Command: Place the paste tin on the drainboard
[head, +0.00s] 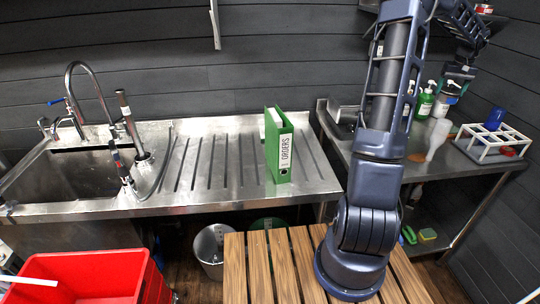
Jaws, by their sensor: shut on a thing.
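The drainboard (205,172) is the grooved steel surface right of the sink. A green binder labelled ORDERS (285,150) stands upright on it. My gripper (455,84) is at the upper right, above the right-hand steel table and well away from the drainboard. It is shut on a small pale thing, which I take to be the paste tin (452,88). The tin is small in the picture and partly covered by the gripper, so its details and its exact gap to the bottles behind cannot be told.
The right table (400,172) holds green pump bottles (424,104), a whitish bottle (437,138) and a white rack (492,142) with a blue cup (494,118). A tall tap (88,80) rises at the sink (60,172). The drainboard's left part is clear. A red crate (95,275) stands below.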

